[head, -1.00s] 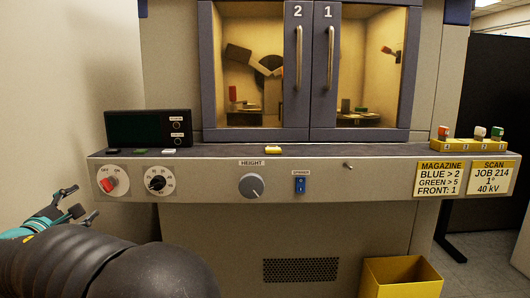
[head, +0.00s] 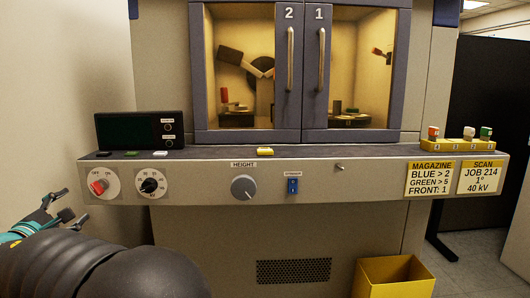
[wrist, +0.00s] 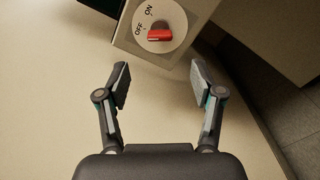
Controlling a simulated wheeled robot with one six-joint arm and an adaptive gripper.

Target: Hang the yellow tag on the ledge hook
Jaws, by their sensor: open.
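A small yellow piece (head: 265,151), probably the tag, lies flat on the ledge (head: 375,152) above the HEIGHT knob. A short metal peg (head: 340,166), probably the hook, sticks out of the ledge's front face, right of the blue switch. My gripper (head: 58,208) is at the far left in the head view, left of the ledge's end and far from both. In the wrist view my gripper (wrist: 160,79) is open and empty, its two fingers wide apart, with the red ON/OFF knob beyond the fingertips.
The red knob (head: 99,186) and a black dial (head: 149,185) are on the panel's left. A dark display box (head: 139,129) stands on the ledge. A yellow rack (head: 446,146) is at the right end. A yellow bin (head: 393,277) stands below on the floor.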

